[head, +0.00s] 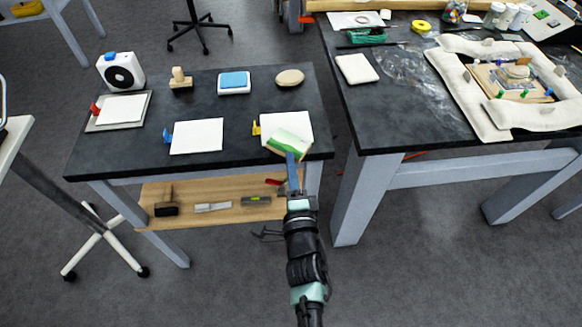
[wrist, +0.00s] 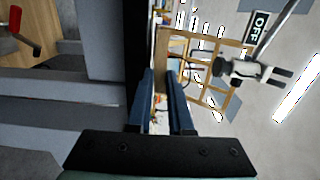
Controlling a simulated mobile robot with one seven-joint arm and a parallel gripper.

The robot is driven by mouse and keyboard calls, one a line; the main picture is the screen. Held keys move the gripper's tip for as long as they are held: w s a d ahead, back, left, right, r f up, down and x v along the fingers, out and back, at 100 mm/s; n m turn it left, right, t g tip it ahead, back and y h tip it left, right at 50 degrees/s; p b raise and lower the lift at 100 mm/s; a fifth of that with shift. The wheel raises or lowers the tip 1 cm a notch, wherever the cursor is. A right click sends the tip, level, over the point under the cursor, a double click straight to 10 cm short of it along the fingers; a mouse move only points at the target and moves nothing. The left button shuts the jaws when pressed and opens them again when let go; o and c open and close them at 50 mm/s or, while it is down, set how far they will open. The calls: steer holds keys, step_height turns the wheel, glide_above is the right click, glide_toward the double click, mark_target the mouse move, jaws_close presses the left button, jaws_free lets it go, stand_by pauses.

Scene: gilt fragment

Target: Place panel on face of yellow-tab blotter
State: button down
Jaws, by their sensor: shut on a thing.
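The yellow-tab blotter (head: 277,119) is a white rectangle at the right front of the small dark table, with its yellow tab (head: 256,129) at the left edge. The panel (head: 292,142), green with a pale band, appears tilted and overlaps the blotter's front part in the head view. My gripper (head: 291,163) is shut on the panel's near edge, at the table's front edge. Its two blue fingers (wrist: 163,100) show in the wrist view, where the panel is hard to make out. I cannot tell whether the panel touches the blotter.
A blue-tab blotter (head: 197,136) and a red-tab blotter (head: 121,109) lie to the left. Behind are a white fan-like box (head: 121,72), a stamp-like block (head: 180,79), a blue-topped box (head: 234,83) and a beige oval (head: 290,77). A larger cluttered table (head: 385,117) stands right.

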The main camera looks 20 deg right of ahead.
steer(key=shift+f+b, duration=0.3)
steer(key=shift+f, duration=0.1)
steer(key=c, duration=0.8)
jaws_free()
steer(key=p+v, duration=0.1)
steer(key=v, duration=0.3)
steer(key=p+v, duration=0.2)
steer(key=v, duration=0.2)
steer(key=p+v, duration=0.1)
steer(key=v, duration=0.3)
steer(key=shift+r, duration=0.4)
